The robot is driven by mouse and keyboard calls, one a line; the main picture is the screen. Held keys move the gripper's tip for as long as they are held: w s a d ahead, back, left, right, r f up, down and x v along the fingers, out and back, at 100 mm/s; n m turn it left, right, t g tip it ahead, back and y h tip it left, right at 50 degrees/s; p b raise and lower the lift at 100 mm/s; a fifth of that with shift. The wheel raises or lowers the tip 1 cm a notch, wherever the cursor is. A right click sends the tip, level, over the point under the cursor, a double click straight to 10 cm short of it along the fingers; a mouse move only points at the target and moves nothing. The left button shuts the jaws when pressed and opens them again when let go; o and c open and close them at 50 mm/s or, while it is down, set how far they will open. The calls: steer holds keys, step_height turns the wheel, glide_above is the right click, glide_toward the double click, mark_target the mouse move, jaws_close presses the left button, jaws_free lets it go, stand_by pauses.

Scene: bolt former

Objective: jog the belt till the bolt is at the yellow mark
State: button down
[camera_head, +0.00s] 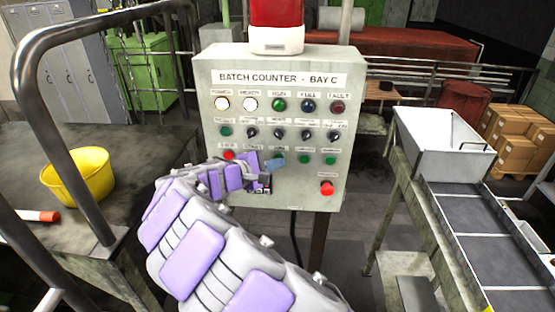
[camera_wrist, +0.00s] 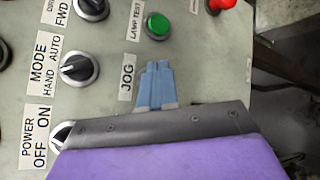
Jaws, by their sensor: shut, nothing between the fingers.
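The control panel (camera_head: 320,190) labelled "BATCH COUNTER - BAY C" stands in front of me. My gripper (camera_head: 274,162) is at its lower middle, with its blue fingers shut and empty. In the wrist view the shut fingertips (camera_wrist: 157,68) are beside the JOG label (camera_wrist: 127,77) and hide the button there. I cannot tell whether they touch it. The MODE knob (camera_wrist: 80,69) is left of the fingers, marked HAND and AUTO. The belt (camera_head: 487,215) runs down the right side. A small yellow patch (camera_head: 488,309) shows at its lower edge. I see no bolt.
A green LAMP TEST button (camera_wrist: 157,26) is just beyond the fingertips. A red button (camera_head: 326,188) is at the panel's lower right. A white hopper (camera_head: 450,160) sits over the belt. A grey rail (camera_head: 68,130) and yellow bucket (camera_head: 77,178) are at left.

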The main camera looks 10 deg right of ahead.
steer(key=shift+s+a, duration=0.3)
steer(key=shift+s, duration=0.25)
steer(key=s, duration=0.1)
steer(key=s+a+b, duration=0.1)
steer(key=s, duration=0.2)
steer(key=shift+s+a, duration=0.25)
steer(key=shift+s, duration=0.1)
